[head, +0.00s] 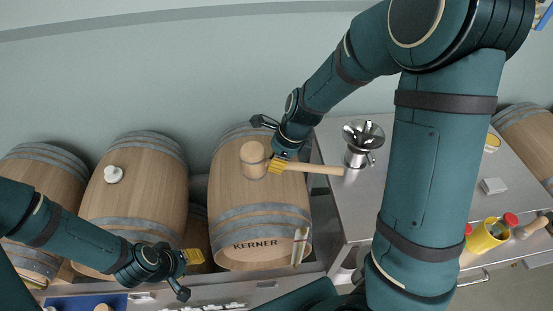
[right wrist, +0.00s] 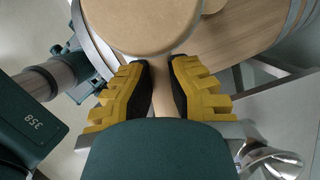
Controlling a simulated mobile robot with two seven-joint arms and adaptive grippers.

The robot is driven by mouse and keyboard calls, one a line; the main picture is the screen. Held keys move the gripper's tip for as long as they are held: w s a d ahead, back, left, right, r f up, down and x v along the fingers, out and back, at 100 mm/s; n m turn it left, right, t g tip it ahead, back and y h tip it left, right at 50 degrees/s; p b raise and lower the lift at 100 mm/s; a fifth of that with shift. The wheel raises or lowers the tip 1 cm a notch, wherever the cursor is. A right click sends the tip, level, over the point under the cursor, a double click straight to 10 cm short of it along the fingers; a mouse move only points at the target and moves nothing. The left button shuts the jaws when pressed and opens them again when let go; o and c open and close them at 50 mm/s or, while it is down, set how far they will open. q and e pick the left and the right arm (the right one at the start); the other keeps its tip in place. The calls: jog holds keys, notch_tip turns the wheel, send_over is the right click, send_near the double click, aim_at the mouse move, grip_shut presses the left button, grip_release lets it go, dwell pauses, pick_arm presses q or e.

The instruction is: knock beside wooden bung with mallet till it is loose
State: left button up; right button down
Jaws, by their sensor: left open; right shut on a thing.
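The mallet has a pale, round wooden head (head: 253,158) over the upper side of the barrel marked KERNER (head: 262,222). Its handle (head: 322,168) runs to the right. My right gripper (head: 278,164) is shut on the handle close to the head. The right wrist view shows the mallet head (right wrist: 140,22) just beyond the fingers (right wrist: 162,88). A small tan piece (right wrist: 213,4) shows at the top edge there, maybe the wooden bung; the head view does not show the bung clearly. Contact between mallet and barrel cannot be told. My left gripper (head: 192,257) is open and empty, low in front of the barrels.
Another barrel (head: 140,205) with a white bung (head: 113,174) stands to the left. My right arm covers part of this table.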

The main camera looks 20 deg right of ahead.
jog(key=shift+r, duration=0.3)
pick_arm(q)
jog(key=shift+r, duration=0.2)
jog(key=shift+r, duration=0.15)
pick_arm(e)
jog(key=shift+f, duration=0.3)
pick_arm(q)
notch_tip(320, 180, down, 4)
jog(key=b, duration=0.4)
pick_arm(e)
notch_tip(320, 180, down, 6)
jog(key=shift+r, duration=0.25)
notch_tip(320, 180, up, 6)
jog(key=p, duration=0.5)
jog(key=shift+f, duration=0.25)
jog(key=shift+r, duration=0.25)
pick_arm(q)
notch_tip(320, 180, up, 4)
jog(key=shift+r, duration=0.25)
pick_arm(e)
jog(key=shift+r, duration=0.4)
